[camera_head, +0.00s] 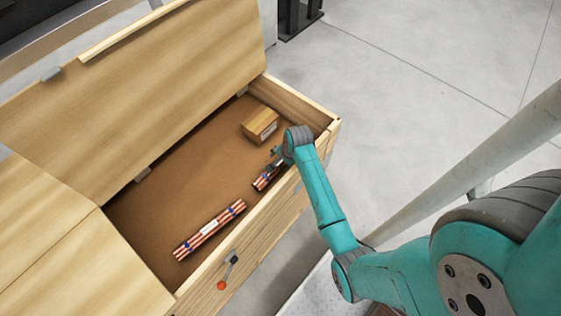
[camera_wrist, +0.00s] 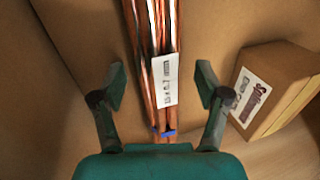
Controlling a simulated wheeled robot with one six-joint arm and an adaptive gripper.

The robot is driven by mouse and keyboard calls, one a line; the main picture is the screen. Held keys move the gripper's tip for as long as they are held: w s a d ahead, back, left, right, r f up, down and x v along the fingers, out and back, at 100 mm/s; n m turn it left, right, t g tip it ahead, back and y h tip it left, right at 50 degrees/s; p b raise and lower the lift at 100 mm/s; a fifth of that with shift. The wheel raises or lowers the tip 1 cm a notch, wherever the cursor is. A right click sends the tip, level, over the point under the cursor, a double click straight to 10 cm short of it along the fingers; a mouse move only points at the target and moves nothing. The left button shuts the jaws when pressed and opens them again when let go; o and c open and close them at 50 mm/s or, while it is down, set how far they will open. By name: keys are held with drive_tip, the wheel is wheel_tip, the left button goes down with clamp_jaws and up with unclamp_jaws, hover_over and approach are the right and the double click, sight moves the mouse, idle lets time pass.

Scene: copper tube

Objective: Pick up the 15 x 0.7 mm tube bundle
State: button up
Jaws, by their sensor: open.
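In the wrist view a bundle of copper tubes (camera_wrist: 158,28) runs up and down the picture, with a blue band near its lower end. Its white label (camera_wrist: 164,80) appears to read 15 x 0.7 mm. My gripper (camera_wrist: 162,88) is open, with one finger on each side of the labelled part and a gap on both sides. In the head view this bundle (camera_head: 263,182) lies in the wooden chest, partly hidden by my gripper (camera_head: 277,158). I cannot tell how far the fingertips are above the chest floor.
A second copper tube bundle (camera_head: 210,229) with blue bands lies nearer in the chest (camera_head: 160,190). A small labelled cardboard box (camera_head: 260,124) stands near the far end, right of my gripper in the wrist view (camera_wrist: 272,88). The chest's front wall runs close beside the bundle. The lid is open.

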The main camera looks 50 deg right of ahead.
clamp_jaws()
idle(0.4)
